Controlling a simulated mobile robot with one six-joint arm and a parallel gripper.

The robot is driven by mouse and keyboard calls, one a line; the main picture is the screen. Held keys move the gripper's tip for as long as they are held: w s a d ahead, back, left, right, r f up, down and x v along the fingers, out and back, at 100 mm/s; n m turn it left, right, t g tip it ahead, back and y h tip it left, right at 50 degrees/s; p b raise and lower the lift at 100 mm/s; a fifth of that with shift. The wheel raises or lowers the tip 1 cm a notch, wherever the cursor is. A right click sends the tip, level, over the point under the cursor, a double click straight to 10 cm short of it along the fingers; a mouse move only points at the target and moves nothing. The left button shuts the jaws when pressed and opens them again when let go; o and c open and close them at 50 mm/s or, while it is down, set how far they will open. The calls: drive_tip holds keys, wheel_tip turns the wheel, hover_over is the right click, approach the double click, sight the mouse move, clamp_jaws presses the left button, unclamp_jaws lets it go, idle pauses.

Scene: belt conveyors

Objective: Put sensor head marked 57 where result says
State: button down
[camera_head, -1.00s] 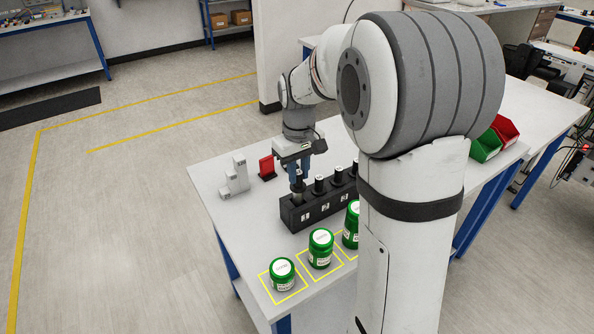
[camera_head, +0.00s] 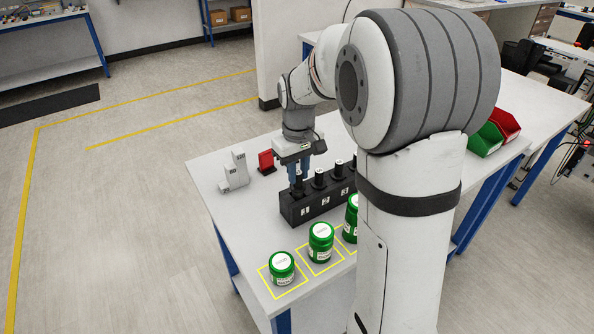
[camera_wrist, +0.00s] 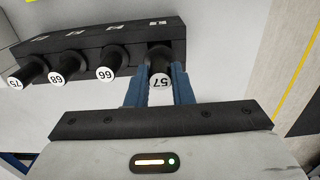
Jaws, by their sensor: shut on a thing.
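The sensor head marked 57 (camera_wrist: 160,82) is a black cylinder with a white numbered cap. My gripper (camera_wrist: 160,92) has its blue fingers closed on both sides of it, at the end slot of the black rack (camera_wrist: 95,42). I cannot tell whether its lower end is still in the slot. In the head view my gripper (camera_head: 298,178) points down over the left end of the rack (camera_head: 312,208). Heads marked 66 (camera_wrist: 112,68), 68 (camera_wrist: 62,74) and 75 (camera_wrist: 24,74) stand in the other slots.
Green lidded jars (camera_head: 282,268) stand in yellow-outlined squares at the table's front. A grey stepped block (camera_head: 235,172) and a red upright piece (camera_head: 266,162) stand behind the rack. Green (camera_head: 487,140) and red (camera_head: 506,124) bins are at the right.

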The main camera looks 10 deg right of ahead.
drive_tip(key=shift+f, duration=0.1)
drive_tip(key=shift+f+b, duration=0.7)
drive_tip(key=shift+f, duration=0.25)
drive_tip(key=shift+f, duration=0.2)
idle(0.4)
drive_tip(key=c, duration=1.2)
unclamp_jaws()
wheel_tip(320, 180, up, 8)
drive_tip(key=shift+f, duration=0.1)
